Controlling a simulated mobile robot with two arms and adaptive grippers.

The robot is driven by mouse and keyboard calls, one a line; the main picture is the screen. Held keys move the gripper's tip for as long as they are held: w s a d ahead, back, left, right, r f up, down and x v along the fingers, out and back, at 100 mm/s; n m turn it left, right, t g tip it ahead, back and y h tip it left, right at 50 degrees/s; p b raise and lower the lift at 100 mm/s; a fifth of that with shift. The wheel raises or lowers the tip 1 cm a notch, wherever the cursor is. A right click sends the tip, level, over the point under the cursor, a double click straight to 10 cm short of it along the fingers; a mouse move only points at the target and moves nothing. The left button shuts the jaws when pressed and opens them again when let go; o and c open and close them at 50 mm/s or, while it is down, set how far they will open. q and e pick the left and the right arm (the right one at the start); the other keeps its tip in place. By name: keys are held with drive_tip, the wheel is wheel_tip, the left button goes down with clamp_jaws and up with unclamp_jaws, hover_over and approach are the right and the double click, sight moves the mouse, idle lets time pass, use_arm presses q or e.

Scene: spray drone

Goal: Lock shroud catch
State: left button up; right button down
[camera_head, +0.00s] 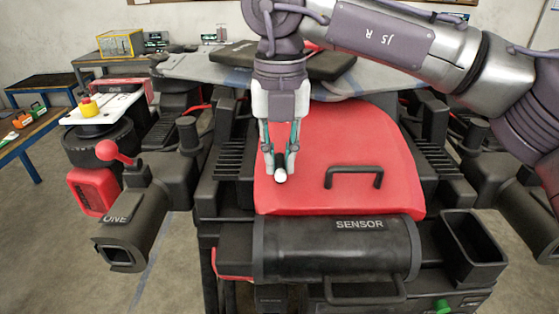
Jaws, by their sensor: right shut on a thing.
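The red shroud (335,135) covers the middle of the drone and looks closed over it. A black handle (353,176) stands up from its front right part. My right gripper (279,177) points down at the shroud's front left part. Its fingers are close together on a small white round piece (280,176), most likely the catch knob. My left gripper is not in view.
A black cylinder marked SENSOR (335,248) lies in front of the shroud. An open black bin (472,247) is at the right. A red ball-topped lever (112,152) and a nozzle housing (135,225) stand at the left. Benches (30,130) stand behind.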

drive_tip(key=n+p, duration=0.1)
drive_tip(key=n, duration=0.8)
drive_tip(key=shift+n, duration=0.3)
drive_tip(key=n+p, duration=0.1)
drive_tip(key=n, duration=0.2)
drive_tip(key=shift+n, duration=0.3)
drive_tip(key=n, duration=0.4)
drive_tip(key=shift+p, duration=0.4)
drive_tip(key=c, duration=1.1)
unclamp_jaws()
